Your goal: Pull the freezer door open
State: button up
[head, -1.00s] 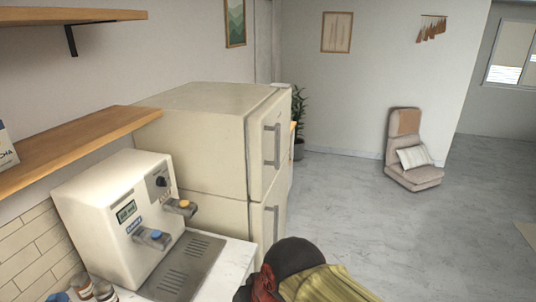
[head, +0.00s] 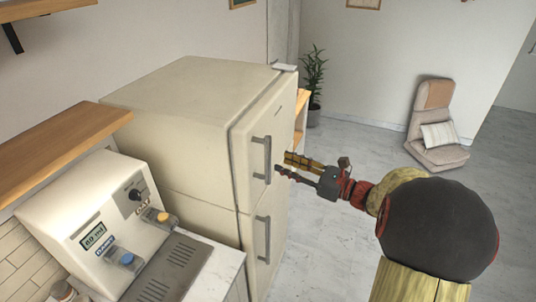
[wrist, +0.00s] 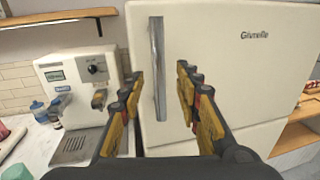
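The cream fridge-freezer (head: 185,110) stands against the wall in the head view. Its upper door (head: 285,120) is shut and bears a grey vertical handle (head: 262,160); the lower door has a similar handle (head: 262,238). My gripper (head: 281,164) is open, its fingers pointing at the upper handle from the right. In the wrist view the upper handle (wrist: 158,70) stands upright between my two open yellow fingers (wrist: 160,80), nearer the left one, and seems to lie beyond their tips. Contact cannot be made out.
A white drink dispenser (head: 95,215) stands on the counter left of the fridge, under a wooden shelf (head: 60,152). A floor chair (head: 437,130) and a plant (head: 314,80) are at the back. The floor (head: 335,225) right of the fridge is open.

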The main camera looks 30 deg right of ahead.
aim_at(268, 157)
jog(key=x, duration=0.7)
jog(key=shift+a, duration=0.15)
jog(key=shift+c, duration=0.6)
jog(key=c, duration=0.7)
grip_shut()
